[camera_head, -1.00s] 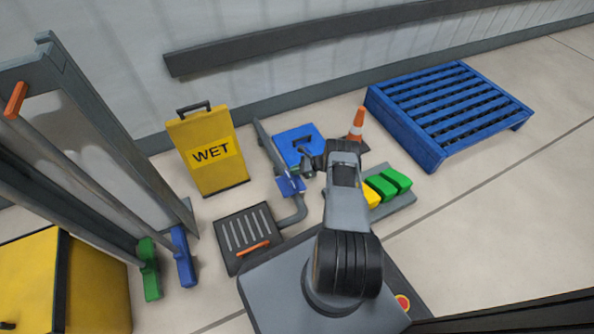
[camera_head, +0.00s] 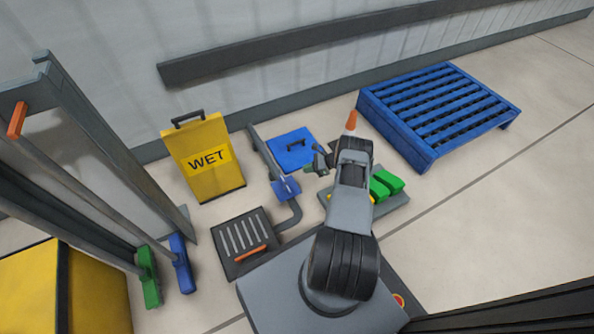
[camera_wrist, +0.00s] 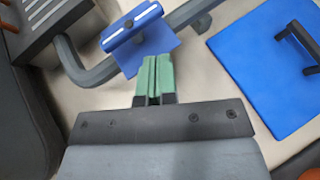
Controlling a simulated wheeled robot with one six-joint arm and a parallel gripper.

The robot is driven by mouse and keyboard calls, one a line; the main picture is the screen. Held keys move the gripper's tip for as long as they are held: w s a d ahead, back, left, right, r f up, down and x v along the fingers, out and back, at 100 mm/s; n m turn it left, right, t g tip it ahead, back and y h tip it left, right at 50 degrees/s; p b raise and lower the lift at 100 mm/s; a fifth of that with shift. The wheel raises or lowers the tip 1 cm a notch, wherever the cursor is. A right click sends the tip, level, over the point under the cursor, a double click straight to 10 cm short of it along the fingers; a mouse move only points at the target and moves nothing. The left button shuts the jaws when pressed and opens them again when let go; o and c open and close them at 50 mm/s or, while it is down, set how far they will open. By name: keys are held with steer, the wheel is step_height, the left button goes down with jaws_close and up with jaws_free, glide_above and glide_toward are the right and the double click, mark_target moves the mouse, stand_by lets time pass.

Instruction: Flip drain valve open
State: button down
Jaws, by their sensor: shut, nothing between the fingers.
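The drain valve is a blue handle with white marks on a blue plate (camera_head: 286,188), on a grey pipe. In the wrist view the valve handle (camera_wrist: 132,27) lies just beyond the fingertips, slightly left of them. My gripper (camera_head: 320,161) is right of the valve and a little farther back in the head view. In the wrist view its green fingers (camera_wrist: 155,62) are together and empty. The fingertips overlap the lower edge of the blue plate in the picture; I cannot tell whether they touch it. I cannot tell the valve's setting.
A dark drain grate (camera_head: 243,238) with an orange handle lies at the pipe's near end. A blue hatch (camera_head: 290,146) with a dark handle lies behind the valve.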

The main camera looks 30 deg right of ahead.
steer(key=shift+p+v, duration=0.35)
steer(key=shift+v, duration=1.95)
steer(key=shift+s+f, duration=0.1)
